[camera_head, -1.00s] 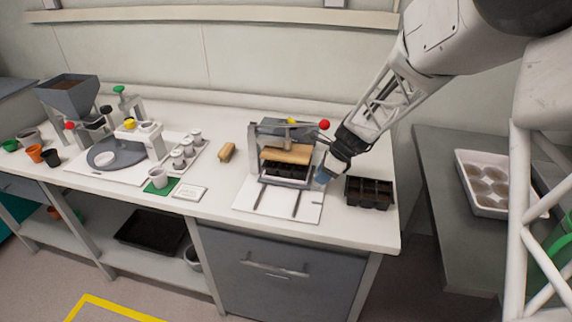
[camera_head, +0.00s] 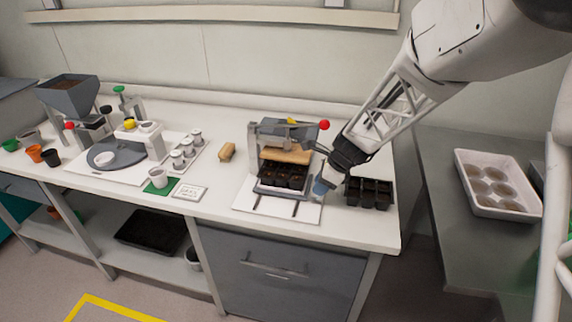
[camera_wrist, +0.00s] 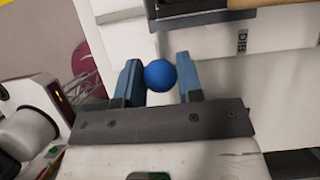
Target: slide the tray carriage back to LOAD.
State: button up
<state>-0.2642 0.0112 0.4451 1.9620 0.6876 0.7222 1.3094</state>
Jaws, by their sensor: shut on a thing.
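The tray carriage (camera_head: 268,194) sits on its rails on a white base board (camera_head: 255,206), holding a dark cell tray (camera_head: 284,176). Its rear part is under the tan press bar (camera_head: 287,155); its front part is out in the open. My gripper (camera_head: 320,188) is at the carriage's right side. In the wrist view, a round blue knob (camera_wrist: 160,75) lies between the two blue fingers of my gripper (camera_wrist: 161,82), which is shut on it. A DIB label (camera_wrist: 242,42) shows on the white board there; no LOAD mark is readable.
A second dark cell tray (camera_head: 369,193) stands just right of my gripper. The press has a red ball-ended lever (camera_head: 324,125) above. A wooden block (camera_head: 227,152) lies left of the press. The front strip of bench (camera_head: 300,234) is clear.

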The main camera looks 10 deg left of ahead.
send_over(316, 217)
jog(key=o, duration=0.6)
dwell(0.9)
jog(key=shift+o, duration=0.2)
jog(key=shift+r, duration=0.1)
notch_tip(316, 217, up, 8)
dwell(0.9)
jog(key=shift+s, duration=0.1)
jog(key=s+d+r+n+t+h, duration=0.1)
jog(key=s+d+r+n, duration=0.2)
jog(key=s+d+n, duration=0.3)
jog(key=s+d+r+n+h, duration=0.2)
jog(key=s+d+r+n, duration=0.2)
jog(key=s+d, duration=0.6)
jog(key=s+d+r+n+t+h, duration=0.1)
jog(key=s+d+r+n+h, duration=0.1)
jog(key=s+d+r+n, duration=0.2)
jog(key=s+d+n, duration=0.3)
jog(key=s+d, duration=0.2)
jog(key=s, duration=0.1)
jog(key=shift+s+n+t, duration=0.3)
jog(key=shift+n, duration=0.1)
